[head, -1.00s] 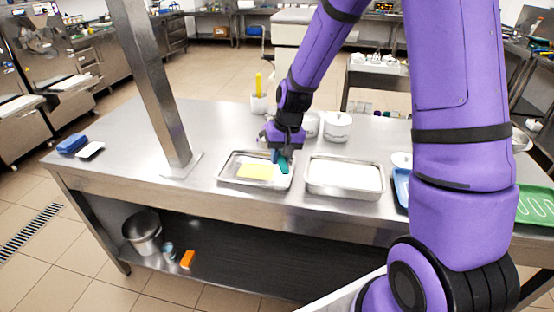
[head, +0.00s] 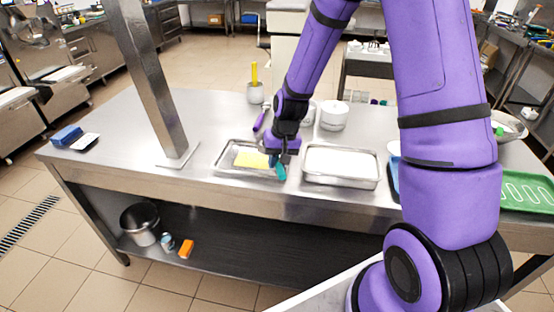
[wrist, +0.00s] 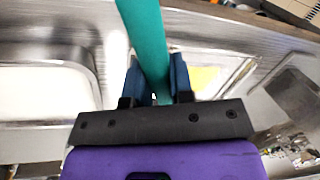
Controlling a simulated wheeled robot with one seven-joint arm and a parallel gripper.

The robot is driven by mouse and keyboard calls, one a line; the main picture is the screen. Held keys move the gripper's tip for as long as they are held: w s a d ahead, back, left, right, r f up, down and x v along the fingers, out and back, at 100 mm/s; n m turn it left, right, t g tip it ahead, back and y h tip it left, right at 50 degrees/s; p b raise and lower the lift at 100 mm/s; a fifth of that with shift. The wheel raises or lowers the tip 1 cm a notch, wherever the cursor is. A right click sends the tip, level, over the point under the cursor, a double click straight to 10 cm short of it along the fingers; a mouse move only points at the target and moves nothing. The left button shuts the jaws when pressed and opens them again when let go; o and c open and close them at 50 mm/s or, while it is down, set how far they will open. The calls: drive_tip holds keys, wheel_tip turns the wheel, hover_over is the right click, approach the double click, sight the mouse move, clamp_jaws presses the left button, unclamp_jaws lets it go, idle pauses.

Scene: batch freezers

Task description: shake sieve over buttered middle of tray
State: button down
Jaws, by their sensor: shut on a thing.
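My gripper (head: 278,160) is shut on a teal strip, like a handle (head: 280,172). In the wrist view the teal piece (wrist: 145,40) runs between the blue fingers and out of the top of the picture. No mesh or sieve bowl shows, so I cannot tell whether it is the sieve. It hangs at the right side of a shallow metal tray (head: 222,166); whether it touches the tray is unclear. A flat yellow patch (head: 251,160) lies in the middle of this tray. The yellow patch also shows in the wrist view (wrist: 203,78).
A second metal tray (head: 340,183) with white contents stands just right. White containers (head: 333,116) and a pot with a yellow handle (head: 255,93) stand behind. A metal post (head: 150,80) rises at the left. A green tray (head: 525,192) lies far right.

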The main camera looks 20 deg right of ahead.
drive_tip(key=shift+s, duration=0.1)
drive_tip(key=shift+s+a+r, duration=0.1)
drive_tip(key=shift+s+a, duration=0.4)
drive_tip(key=shift+s, duration=0.15)
drive_tip(key=w+d, duration=0.2)
drive_tip(key=shift+w, duration=0.4)
drive_tip(key=shift+s+a, duration=0.5)
drive_tip(key=shift+s, duration=0.2)
drive_tip(key=shift+s+a, duration=0.5)
drive_tip(key=shift+s, duration=0.2)
drive_tip(key=shift+w+d, duration=0.55)
drive_tip(key=shift+w, duration=0.2)
drive_tip(key=shift+w+d, duration=0.5)
drive_tip(key=shift+w, duration=0.2)
drive_tip(key=shift+s+a, duration=0.55)
drive_tip(key=shift+s, duration=0.2)
drive_tip(key=shift+s+a, duration=0.55)
drive_tip(key=shift+s, duration=0.2)
